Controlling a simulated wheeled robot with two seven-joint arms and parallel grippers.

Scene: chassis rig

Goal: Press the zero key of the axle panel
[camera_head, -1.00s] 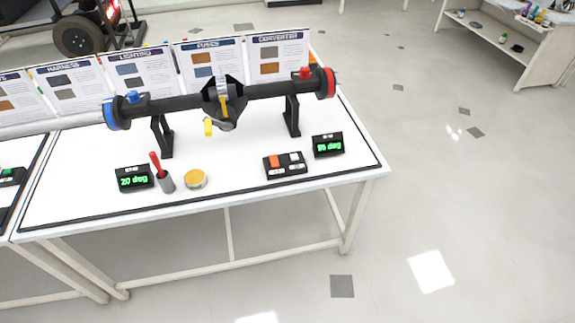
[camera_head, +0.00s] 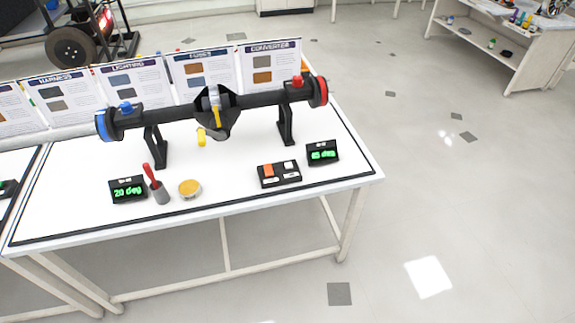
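The axle panel (camera_head: 279,174) is a small black box at the front right of the white table. It carries an orange key (camera_head: 267,170), a white key (camera_head: 289,166) and smaller pale keys along its front; their labels are too small to read. A display (camera_head: 322,153) beside it shows green digits that look like 65 deg. Another display (camera_head: 128,189) at the left reads 20 deg. The black axle (camera_head: 165,113) rests on two stands behind, with a blue left end and a red right end. Neither of my grippers is in view.
A red-handled brush (camera_head: 156,186) in grey and a round yellow-topped tin (camera_head: 190,189) stand between the left display and the panel. Printed cards (camera_head: 203,76) line the table's back edge. The floor right of the table (camera_head: 430,200) is clear.

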